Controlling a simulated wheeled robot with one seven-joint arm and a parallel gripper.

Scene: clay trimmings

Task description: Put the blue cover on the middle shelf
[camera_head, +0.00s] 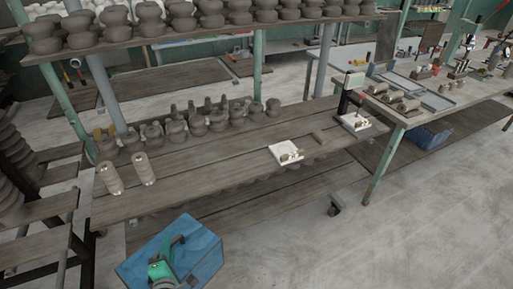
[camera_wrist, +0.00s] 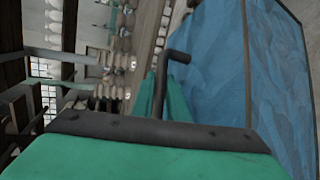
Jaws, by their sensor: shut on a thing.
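The blue cover (camera_head: 204,252) is a flat-sided blue piece with a dark bar handle, in the lower part of the head view, in front of the rack. In the wrist view its blue face (camera_wrist: 270,70) fills the right side, tilted. My green gripper (camera_head: 170,250) is shut on the cover's dark handle. The handle (camera_wrist: 178,57) shows between the green fingers in the wrist view. The middle shelf (camera_head: 225,165) is a plank shelf behind and above the cover in the picture. Part of the cover is hidden behind my gripper.
Clay pots (camera_head: 197,123) stand along the middle shelf's back, with two stacked pieces (camera_head: 145,168) at its left. A white scale (camera_head: 284,151) stands further right. The shelf's centre front is bare. The upper shelf (camera_head: 200,38) holds more pots. A workbench (camera_head: 420,112) stands right.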

